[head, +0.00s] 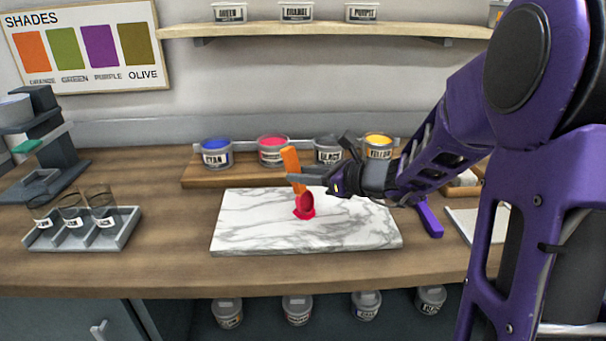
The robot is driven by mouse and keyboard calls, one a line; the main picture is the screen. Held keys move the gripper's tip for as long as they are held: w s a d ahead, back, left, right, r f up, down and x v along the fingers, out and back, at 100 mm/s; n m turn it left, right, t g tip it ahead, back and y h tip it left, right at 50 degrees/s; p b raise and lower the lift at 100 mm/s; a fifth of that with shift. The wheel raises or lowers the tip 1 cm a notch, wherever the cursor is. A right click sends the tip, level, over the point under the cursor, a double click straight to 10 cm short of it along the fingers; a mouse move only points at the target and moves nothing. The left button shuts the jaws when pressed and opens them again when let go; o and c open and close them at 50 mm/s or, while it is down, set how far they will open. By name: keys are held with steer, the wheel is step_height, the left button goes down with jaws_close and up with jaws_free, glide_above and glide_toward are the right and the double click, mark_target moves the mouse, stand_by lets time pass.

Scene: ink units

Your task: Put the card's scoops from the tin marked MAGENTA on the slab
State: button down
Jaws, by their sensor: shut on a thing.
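My gripper (310,180) is shut on the orange handle of a scoop (291,162) over the slab. The scoop is nearly upright, its magenta-coated end down. A magenta patch of ink (303,214) lies on the white marble slab (245,225) right under this end; I cannot tell whether they touch. The tin with magenta ink (272,152) stands open behind the slab, its label too small to read surely. No card with scoop counts can be made out.
A rack of glasses (80,232) stands left. A purple-handled tool (430,218) and a pale flat thing (466,222) lie right, partly behind my arm.

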mark_target(293, 153)
stand_by(0.5)
step_height(293, 153, up, 5)
steer(key=p, duration=0.4)
stand_by(1.0)
